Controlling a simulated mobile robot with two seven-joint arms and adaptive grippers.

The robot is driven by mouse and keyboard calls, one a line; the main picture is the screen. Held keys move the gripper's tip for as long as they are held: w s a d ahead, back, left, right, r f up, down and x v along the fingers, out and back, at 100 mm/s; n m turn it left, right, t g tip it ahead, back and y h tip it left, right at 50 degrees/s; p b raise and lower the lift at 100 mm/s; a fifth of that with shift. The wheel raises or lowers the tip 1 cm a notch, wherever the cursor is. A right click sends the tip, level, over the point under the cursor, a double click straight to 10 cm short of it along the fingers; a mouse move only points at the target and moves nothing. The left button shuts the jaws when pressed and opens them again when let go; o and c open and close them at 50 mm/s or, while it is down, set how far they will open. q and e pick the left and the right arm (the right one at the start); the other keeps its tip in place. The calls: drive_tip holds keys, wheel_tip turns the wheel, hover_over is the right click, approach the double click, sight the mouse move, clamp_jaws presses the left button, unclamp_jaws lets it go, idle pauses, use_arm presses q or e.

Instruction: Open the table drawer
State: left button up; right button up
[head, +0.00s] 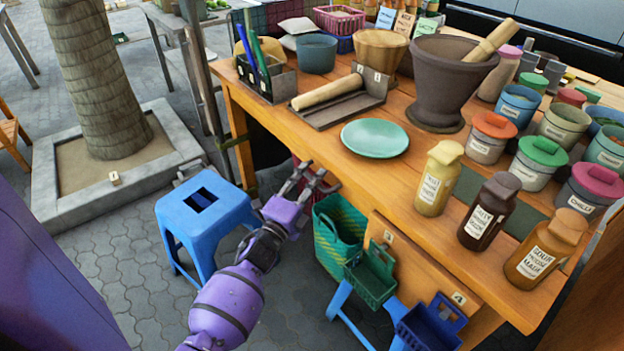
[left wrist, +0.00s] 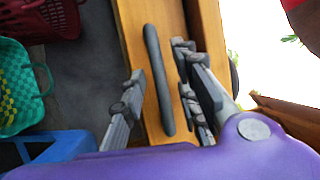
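The wooden table (head: 330,160) stands in the middle and right of the head view. Its drawer front is hidden there below the tabletop's edge. In the left wrist view the wooden drawer front (left wrist: 143,40) carries a long dark bar handle (left wrist: 158,85). My left gripper (head: 306,182) is at the table's front left, just under the tabletop edge. In the left wrist view the left gripper (left wrist: 160,72) is open, with its fingers on either side of the handle. Both fingers look apart from the bar. My right gripper is in neither view.
A blue stool (head: 198,215) stands left of the gripper. A green basket (head: 338,235) hangs or stands just right of it. A green plate (head: 375,137), a large mortar (head: 440,85) and several bottles and jars stand on the tabletop.

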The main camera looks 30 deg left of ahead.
use_arm(q)
drive_tip(key=shift+w, duration=0.35)
clamp_jaws()
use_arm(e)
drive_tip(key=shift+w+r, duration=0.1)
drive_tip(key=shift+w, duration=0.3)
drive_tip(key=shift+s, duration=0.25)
use_arm(q)
drive_tip(key=shift+s, duration=0.1)
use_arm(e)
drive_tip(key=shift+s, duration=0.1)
